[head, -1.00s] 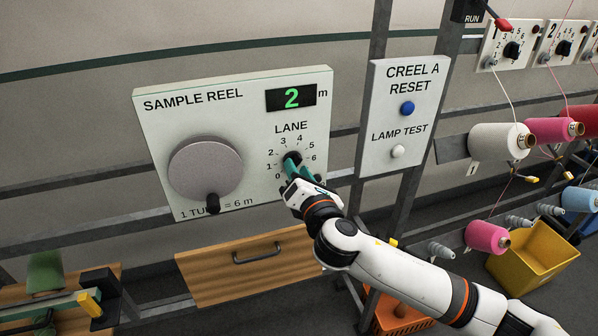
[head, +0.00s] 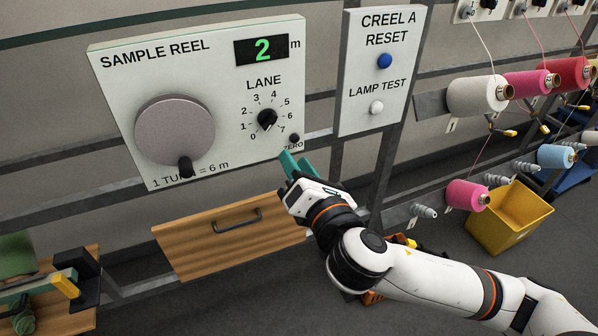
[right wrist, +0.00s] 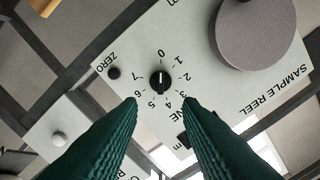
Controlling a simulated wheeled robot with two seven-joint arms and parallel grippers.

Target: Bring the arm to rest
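My right gripper (head: 296,162) is in front of the lower right corner of the white sample reel panel (head: 120,100), clear of the lane knob (head: 267,119). In the right wrist view its two green fingers (right wrist: 160,102) stand apart with nothing between them; the black lane knob (right wrist: 160,81) shows beyond the gap. The panel's green display (head: 262,50) reads 2. The grey reel disc (head: 175,130) has its black handle (head: 185,166) at the bottom. My left gripper is not in view.
The reset panel (head: 374,105) with a blue and a white button is to the right. A bench (head: 75,305) stands at lower left.

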